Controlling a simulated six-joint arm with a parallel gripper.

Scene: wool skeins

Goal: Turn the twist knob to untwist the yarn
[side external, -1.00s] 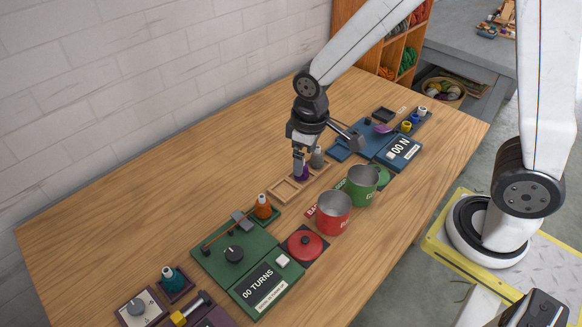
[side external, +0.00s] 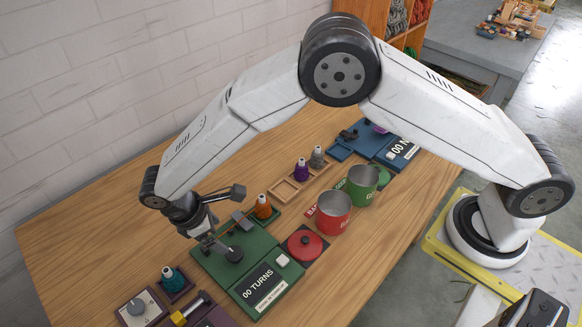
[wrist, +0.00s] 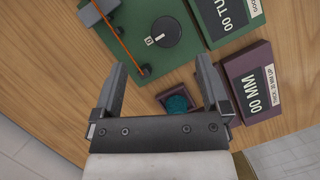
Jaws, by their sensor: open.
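The black twist knob (side external: 234,254) sits on the green twist-tester board (side external: 210,272), beside a display reading "00 TURNS" (side external: 259,286). An orange strand of yarn (wrist: 121,38) runs along the board, and an orange cone (side external: 263,207) stands at its far end. In the wrist view the knob (wrist: 165,32) has a small white mark on its left side. My gripper (wrist: 161,75) is open and empty, its fingers spread apart below the knob in that view. In the side view my gripper (side external: 214,247) hangs over the board's left part, close to the knob.
A red pot (side external: 333,213) and green pot (side external: 361,185) stand to the right. A teal cone (side external: 170,277) and purple gauge boards lie at the front left. The table's left side is bare.

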